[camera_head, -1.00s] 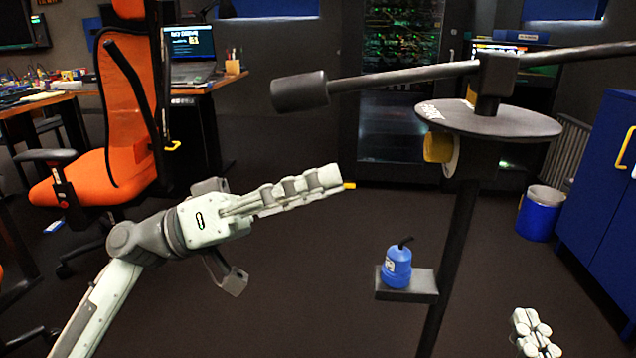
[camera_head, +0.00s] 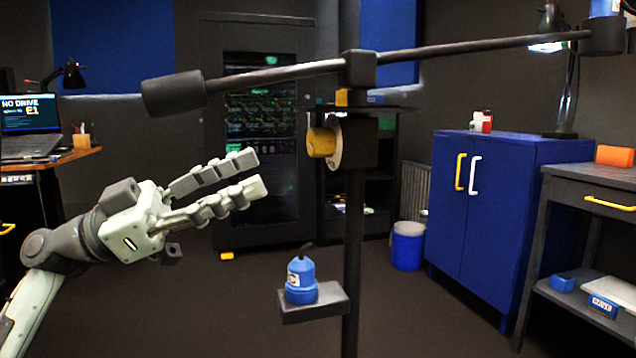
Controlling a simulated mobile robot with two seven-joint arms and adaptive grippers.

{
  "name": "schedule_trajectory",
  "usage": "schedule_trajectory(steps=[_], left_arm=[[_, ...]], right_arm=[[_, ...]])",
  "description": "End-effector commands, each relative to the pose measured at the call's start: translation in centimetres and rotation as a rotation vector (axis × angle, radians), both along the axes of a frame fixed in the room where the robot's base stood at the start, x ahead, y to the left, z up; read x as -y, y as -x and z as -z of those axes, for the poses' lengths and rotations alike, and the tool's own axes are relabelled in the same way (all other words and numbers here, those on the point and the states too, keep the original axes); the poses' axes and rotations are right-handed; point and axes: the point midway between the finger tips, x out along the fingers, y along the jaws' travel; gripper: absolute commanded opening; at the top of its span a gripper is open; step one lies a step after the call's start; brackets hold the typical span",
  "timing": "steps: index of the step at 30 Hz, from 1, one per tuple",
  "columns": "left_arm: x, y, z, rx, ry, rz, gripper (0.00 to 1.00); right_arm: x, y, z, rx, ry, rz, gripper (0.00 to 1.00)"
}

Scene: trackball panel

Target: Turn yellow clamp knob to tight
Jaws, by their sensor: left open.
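The yellow clamp knob (camera_head: 321,142) sticks out to the left from a dark block on the upright post (camera_head: 352,250), with a pale round plate (camera_head: 335,142) behind it. My left gripper (camera_head: 254,173) is open and empty, left of the knob and slightly lower in the picture, apart from it. Its two fingers point right and a little up. My right gripper is not in view.
A long dark bar (camera_head: 430,50) with a cylindrical weight (camera_head: 174,93) crosses the post top above my gripper. A blue bottle-like object (camera_head: 300,280) stands on a small shelf (camera_head: 314,306) lower on the post. A blue cabinet (camera_head: 500,210) stands at right.

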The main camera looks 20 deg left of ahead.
Motion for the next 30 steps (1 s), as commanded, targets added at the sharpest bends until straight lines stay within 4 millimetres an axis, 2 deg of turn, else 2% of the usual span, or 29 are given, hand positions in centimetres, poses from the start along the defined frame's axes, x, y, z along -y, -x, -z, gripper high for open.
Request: schedule_trajectory(steps=[5, 12, 18, 28, 30], left_arm=[[1.1, -0.5, -0.8, 0.017, -0.009, -0.003, 0.49], [4.4, -2.1, -2.3, 0.016, -0.009, -0.003, 0.49], [6.1, -3.0, -2.9, 0.014, -0.007, -0.003, 0.49], [6.5, -3.2, -2.9, 0.013, -0.006, -0.004, 0.49], [6.5, -3.2, -2.9, 0.013, -0.006, -0.004, 0.42]], right_arm=[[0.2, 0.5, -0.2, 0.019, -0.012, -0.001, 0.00], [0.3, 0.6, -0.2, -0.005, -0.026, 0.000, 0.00], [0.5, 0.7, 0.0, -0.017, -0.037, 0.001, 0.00], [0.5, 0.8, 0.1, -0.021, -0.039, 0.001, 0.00], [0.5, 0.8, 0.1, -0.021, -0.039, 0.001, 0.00]])
